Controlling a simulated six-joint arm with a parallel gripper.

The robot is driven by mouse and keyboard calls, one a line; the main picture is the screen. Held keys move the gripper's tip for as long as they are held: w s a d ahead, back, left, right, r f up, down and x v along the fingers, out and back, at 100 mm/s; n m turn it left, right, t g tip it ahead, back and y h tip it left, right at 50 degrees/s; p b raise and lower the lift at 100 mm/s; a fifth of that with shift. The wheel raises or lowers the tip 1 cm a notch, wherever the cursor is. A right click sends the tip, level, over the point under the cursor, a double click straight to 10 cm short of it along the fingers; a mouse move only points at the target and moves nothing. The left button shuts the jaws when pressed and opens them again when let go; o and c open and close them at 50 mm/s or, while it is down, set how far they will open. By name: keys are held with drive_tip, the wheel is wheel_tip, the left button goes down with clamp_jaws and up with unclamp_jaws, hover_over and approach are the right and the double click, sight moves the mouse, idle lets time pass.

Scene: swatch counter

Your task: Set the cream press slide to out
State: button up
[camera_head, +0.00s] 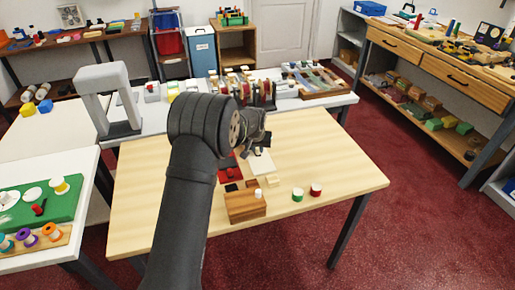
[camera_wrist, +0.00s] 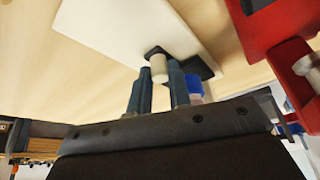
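The cream press is a pale flat plate (camera_wrist: 115,30) in the wrist view, with a dark slot and a light grey knob (camera_wrist: 158,68) standing in it. It also shows in the head view as a cream panel (camera_head: 262,163) on the wooden table, partly behind my arm. My gripper (camera_wrist: 160,66) is at this knob, one dark finger on each side. The knob about fills the gap between the fingertips; whether they press on it I cannot tell. A blue piece (camera_wrist: 194,87) shows beside the right finger. In the head view my gripper's fingers are too small to make out.
A red press (camera_wrist: 270,40) with a grey knob stands close at right in the wrist view. In the head view a wooden block (camera_head: 245,206), a green-sided pot (camera_head: 298,194) and a red pot (camera_head: 316,189) stand nearer the front. The table's right side is clear.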

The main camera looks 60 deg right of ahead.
clamp_jaws()
drive_tip(key=s+a, duration=0.5)
drive_tip(key=shift+s+a, duration=0.15)
drive_tip(key=shift+s, duration=0.05)
drive_tip(key=shift+s+a+f, duration=0.1)
drive_tip(key=shift+s+a, duration=0.2)
drive_tip(key=o, duration=0.7)
unclamp_jaws()
drive_tip(key=shift+s+a, duration=0.1)
drive_tip(key=shift+c, duration=0.2)
